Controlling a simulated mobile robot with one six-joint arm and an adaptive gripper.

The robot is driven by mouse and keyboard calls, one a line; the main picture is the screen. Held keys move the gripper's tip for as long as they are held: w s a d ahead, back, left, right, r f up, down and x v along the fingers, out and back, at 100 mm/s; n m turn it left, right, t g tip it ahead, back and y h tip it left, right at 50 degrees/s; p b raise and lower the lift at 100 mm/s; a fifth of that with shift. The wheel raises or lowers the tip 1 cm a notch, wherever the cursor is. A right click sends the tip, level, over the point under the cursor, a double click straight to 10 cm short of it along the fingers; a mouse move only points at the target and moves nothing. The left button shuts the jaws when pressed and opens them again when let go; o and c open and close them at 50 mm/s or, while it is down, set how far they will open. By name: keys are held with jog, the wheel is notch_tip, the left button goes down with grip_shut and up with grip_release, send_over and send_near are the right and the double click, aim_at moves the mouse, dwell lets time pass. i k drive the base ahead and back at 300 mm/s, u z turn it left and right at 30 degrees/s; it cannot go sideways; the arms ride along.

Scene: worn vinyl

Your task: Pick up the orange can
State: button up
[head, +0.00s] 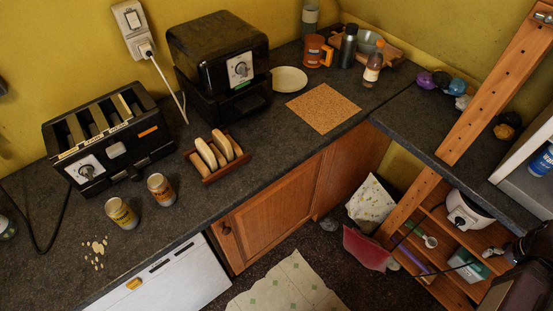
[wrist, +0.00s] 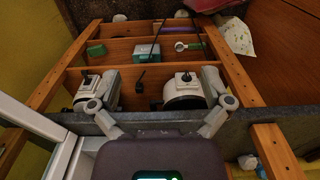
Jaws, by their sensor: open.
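Two cans stand upright on the dark worktop in the head view, in front of the black toaster. The can on the right has an orange-brown label and looks like the orange can (head: 161,189). The can on the left is more yellow (head: 122,213). The two stand close together but apart. My gripper (wrist: 160,78) shows in the wrist view with its two fingers spread wide and nothing between them. It faces a wooden shelf unit, and neither can shows in that view.
The toaster (head: 108,140) is behind the cans, and a toast rack (head: 215,155) with bread stands to their right. Crumbs (head: 96,250) lie to their front left. A cork mat (head: 323,107) lies farther right. The worktop just in front of the cans is mostly clear.

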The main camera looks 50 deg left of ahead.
aim_at(158, 185)
jog(key=z, duration=0.4)
jog(key=k, duration=0.1)
jog(key=u, duration=2.75)
jog(key=k, duration=0.25)
jog(key=u, duration=0.7)
